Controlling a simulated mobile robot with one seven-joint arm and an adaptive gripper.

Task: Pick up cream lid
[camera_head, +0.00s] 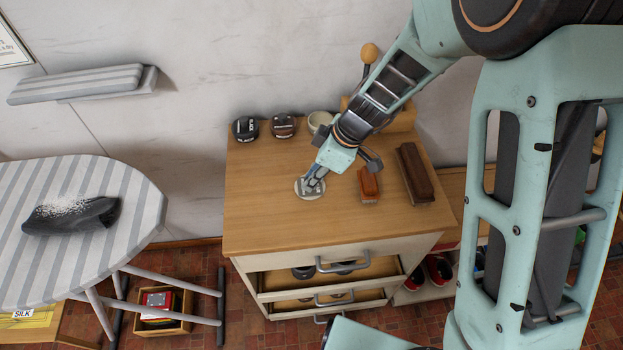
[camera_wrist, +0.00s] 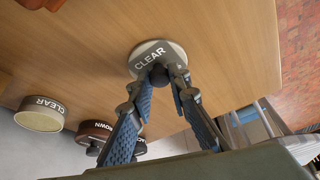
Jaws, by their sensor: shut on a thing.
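The cream lid (camera_head: 316,195) is a pale round disc at the middle of the wooden dresser top. In the wrist view the lid (camera_wrist: 150,47) shows the word CLEAR and a dark knob. My gripper (camera_head: 312,184) reaches down over it from the upper right. In the wrist view the fingertips of my gripper (camera_wrist: 165,77) are closed in on the knob. The fingers hide part of the lid. I cannot tell whether the lid touches the wood or is slightly above it.
A cream tin marked CLEAR (camera_wrist: 40,115) and two dark tins (camera_head: 245,129) (camera_head: 284,126) stand along the back of the dresser top (camera_head: 260,215). Two brushes (camera_head: 369,185) (camera_head: 415,175) lie to the right. Open drawers (camera_head: 330,277) jut out in front. The top's front left is clear.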

